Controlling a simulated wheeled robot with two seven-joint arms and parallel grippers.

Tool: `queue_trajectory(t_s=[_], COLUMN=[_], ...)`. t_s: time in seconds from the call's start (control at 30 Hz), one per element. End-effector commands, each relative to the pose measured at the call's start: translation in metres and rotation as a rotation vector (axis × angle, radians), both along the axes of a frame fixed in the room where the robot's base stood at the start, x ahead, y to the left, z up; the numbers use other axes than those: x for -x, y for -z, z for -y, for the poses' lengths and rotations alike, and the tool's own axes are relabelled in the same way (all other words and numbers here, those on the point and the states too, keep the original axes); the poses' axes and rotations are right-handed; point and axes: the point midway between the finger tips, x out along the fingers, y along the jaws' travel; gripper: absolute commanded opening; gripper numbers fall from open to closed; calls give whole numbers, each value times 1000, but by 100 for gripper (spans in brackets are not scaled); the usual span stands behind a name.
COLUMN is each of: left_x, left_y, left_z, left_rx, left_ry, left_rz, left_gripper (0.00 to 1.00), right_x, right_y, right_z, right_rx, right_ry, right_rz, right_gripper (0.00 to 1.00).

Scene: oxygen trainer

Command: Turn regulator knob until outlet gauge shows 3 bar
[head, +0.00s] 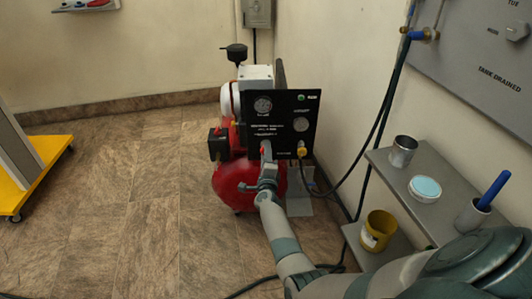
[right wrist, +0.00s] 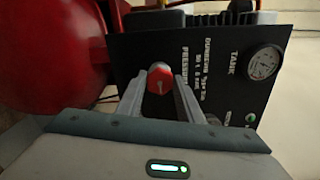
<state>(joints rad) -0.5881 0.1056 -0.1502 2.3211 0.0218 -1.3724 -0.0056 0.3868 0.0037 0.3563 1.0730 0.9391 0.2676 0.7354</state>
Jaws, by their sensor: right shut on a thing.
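The red regulator knob (right wrist: 160,78) with a pale pointer line sits on the black panel (right wrist: 135,50) in the right wrist view. My right gripper (right wrist: 163,84) is shut on it, one finger on each side. In the head view my right gripper (head: 268,165) reaches the lower part of the panel (head: 285,95) and mostly hides the knob. Two round gauges, an upper left one (head: 262,105) and a lower right one (head: 301,124), show there; their needles are too small to read. A gauge beside the word TANK (right wrist: 263,62) shows in the right wrist view. My left gripper is not in view.
The red compressor tank (head: 228,188) stands behind the panel. A dark hose (head: 375,145) hangs along the wall to the right. Grey shelves (head: 440,215) with a metal cup (head: 403,151) and a yellow bucket (head: 378,230) stand close to my right arm.

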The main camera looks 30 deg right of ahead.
Motion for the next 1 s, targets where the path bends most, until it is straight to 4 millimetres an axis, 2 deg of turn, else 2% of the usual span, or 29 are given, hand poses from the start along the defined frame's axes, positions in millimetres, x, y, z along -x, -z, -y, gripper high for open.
queue_trajectory(t_s=[0.3,0.77,0.8,0.83,1.0], left_x=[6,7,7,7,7], left_y=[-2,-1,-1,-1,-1], left_z=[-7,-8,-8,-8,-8], left_rx=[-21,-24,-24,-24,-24], left_ry=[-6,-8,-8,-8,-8], left_rz=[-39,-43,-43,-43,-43], left_gripper=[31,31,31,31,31], right_x=[0,0,0,0,0], right_y=[0,1,1,1,1], right_z=[-1,-1,-1,-1,-1], right_rx=[103,112,112,112,113], right_ry=[-1,-1,-1,-1,-1], right_rz=[-64,-71,-71,-71,-70], right_gripper=[11,11,43,50,52])
